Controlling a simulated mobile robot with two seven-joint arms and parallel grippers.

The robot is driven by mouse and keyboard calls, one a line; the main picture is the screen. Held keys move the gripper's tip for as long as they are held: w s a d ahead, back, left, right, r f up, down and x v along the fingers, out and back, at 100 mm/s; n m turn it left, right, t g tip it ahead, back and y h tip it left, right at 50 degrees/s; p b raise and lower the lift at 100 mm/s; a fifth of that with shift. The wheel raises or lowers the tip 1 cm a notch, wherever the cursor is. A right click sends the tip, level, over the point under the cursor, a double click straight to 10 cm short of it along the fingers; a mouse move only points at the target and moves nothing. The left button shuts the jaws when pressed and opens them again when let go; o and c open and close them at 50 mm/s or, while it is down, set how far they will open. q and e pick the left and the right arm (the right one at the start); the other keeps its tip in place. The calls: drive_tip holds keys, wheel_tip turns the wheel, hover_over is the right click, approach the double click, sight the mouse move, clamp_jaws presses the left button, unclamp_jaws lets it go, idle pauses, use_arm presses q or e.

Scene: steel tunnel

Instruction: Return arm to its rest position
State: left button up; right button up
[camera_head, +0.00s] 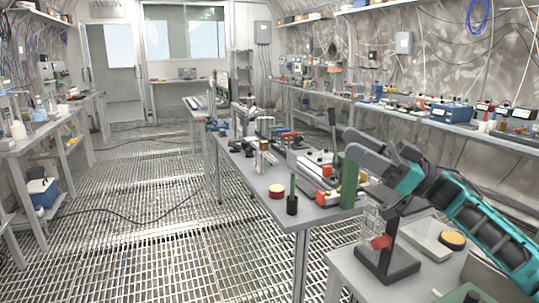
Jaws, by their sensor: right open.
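My right arm (480,220), teal and black, comes in from the lower right and reaches up and left over the front end of the middle bench. My right gripper (357,150), dark grey, is at its far end, open with nothing seen between its fingers. It appears in front of or above an upright green block (349,182) at the bench end; I cannot tell whether they touch. My left gripper is not in view.
The middle bench (255,183) carries a dark cup with a green stick (292,204), a red-and-yellow round piece (276,191) and several tools. The grated floor (150,220) at left is mostly open.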

drive_tip(key=w+a+f+m+t+h, duration=0.1)
drive_tip(key=a+f+m+t+h, duration=0.3)
drive_tip(key=f+m+t+h, duration=0.8)
drive_tip(key=s+d+f+m+h, duration=0.2)
drive_tip(key=s+f+m+h, duration=0.15)
drive_tip(key=f, duration=0.35)
drive_tip(key=s+d+f+m+h, duration=0.2)
drive_tip(key=s+f+h, duration=0.15)
drive_tip(key=f, duration=0.35)
drive_tip(key=s+d+f+g+h, duration=0.15)
drive_tip(key=s+f+g, duration=0.25)
drive_tip(key=s, duration=0.5)
drive_tip(key=s+d+f+n+g+h, duration=0.1)
drive_tip(key=s+d+f+g, duration=0.15)
drive_tip(key=s, duration=0.65)
drive_tip(key=s+d+f+g+h, duration=0.1)
drive_tip(key=s+f+g, duration=0.35)
drive_tip(key=s, duration=0.35)
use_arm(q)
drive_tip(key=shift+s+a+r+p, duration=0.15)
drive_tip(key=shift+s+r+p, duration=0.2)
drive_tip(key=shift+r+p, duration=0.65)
use_arm(e)
drive_tip(key=w+a+f+t+y, duration=0.1)
drive_tip(key=w+a+f+t, duration=0.2)
drive_tip(key=w+f+t, duration=0.3)
drive_tip(key=shift+w+f+n+t+y, duration=0.35)
drive_tip(key=shift+n+t, duration=0.1)
drive_tip(key=shift+t, duration=0.05)
